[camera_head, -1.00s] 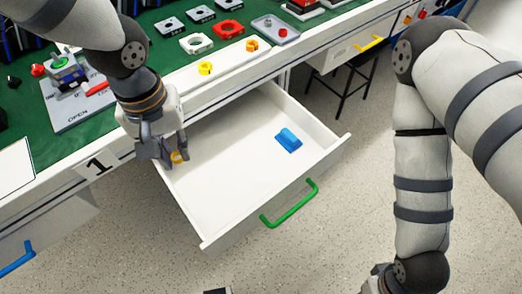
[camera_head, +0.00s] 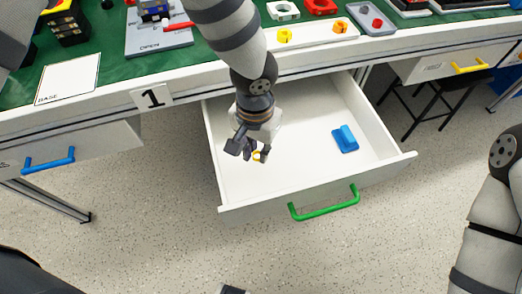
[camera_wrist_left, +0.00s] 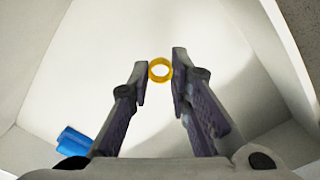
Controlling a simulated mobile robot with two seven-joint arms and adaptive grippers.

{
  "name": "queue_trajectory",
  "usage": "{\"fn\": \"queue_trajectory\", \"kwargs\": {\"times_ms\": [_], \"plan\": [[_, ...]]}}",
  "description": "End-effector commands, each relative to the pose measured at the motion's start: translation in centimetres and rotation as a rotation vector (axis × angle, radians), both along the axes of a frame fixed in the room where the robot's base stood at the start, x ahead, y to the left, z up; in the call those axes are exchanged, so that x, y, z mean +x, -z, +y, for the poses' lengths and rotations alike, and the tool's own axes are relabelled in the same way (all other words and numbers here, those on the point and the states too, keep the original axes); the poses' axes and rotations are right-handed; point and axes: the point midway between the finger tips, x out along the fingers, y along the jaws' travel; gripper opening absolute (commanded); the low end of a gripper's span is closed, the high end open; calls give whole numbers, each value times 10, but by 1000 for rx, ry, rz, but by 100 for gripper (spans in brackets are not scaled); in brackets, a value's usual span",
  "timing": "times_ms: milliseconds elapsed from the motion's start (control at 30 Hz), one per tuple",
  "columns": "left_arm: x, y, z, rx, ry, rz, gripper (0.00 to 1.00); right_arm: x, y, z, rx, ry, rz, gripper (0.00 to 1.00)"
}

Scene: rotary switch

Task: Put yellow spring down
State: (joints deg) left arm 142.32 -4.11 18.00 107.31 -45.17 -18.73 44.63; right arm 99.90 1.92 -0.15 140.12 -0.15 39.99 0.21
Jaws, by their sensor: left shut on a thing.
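The yellow spring (camera_head: 256,156) is a small yellow ring between the fingertips of my left gripper (camera_head: 255,153). In the left wrist view the spring (camera_wrist_left: 160,70) shows end-on between the two fingers, which are shut on it. The gripper points down inside the open white drawer (camera_head: 310,183), in its left part. I cannot tell whether the spring touches the drawer floor. My right gripper is out of view.
A blue part (camera_head: 345,139) lies in the drawer's right part; the floor between is bare. The drawer has a green handle (camera_head: 325,205). Above it, the green workbench (camera_head: 190,52) holds several parts, with yellow rings on a white strip.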

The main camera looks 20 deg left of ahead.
Motion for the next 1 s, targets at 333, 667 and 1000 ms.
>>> {"fn": "queue_trajectory", "kwargs": {"times_ms": [333, 667, 1000], "plan": [[6, 36, 0, -1, -2, -3, 7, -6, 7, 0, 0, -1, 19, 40], [6, 38, -1, -1, -2, -3, 38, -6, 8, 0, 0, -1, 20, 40], [7, 33, 0, -1, -2, -5, 38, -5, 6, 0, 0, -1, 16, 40]]}}
